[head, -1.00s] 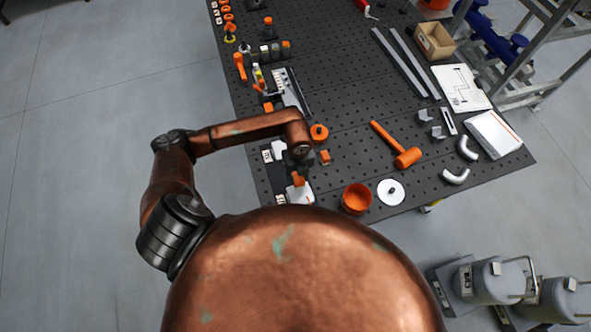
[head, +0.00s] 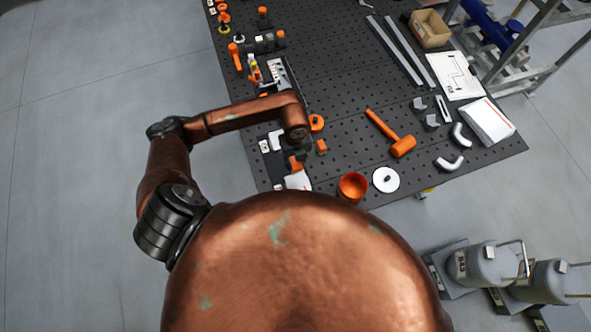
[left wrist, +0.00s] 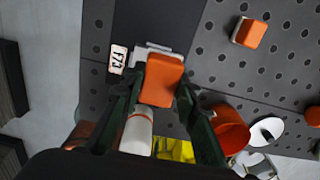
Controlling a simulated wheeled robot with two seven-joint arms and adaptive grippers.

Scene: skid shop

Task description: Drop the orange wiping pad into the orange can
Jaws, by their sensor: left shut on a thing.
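The orange wiping pad (left wrist: 162,80) is between the dark fingers of my left gripper (left wrist: 158,98), which is shut on it. In the head view my left gripper (head: 297,158) is over the near left part of the bench, mostly hidden by my arm. Whether the pad touches what is beneath it, I cannot tell. The orange can (head: 352,187) stands open-topped at the bench's near edge, right of the gripper. It also shows in the left wrist view (left wrist: 231,128), right of the fingers. My right gripper is not in view.
A white lid (head: 386,180) lies right of the can. A smaller orange block (head: 321,146) sits near the gripper. An orange mallet (head: 402,146) lies farther right. A white cylinder (left wrist: 137,131) and a yellow item (left wrist: 175,150) are close to the fingers. Bench between block and mallet is clear.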

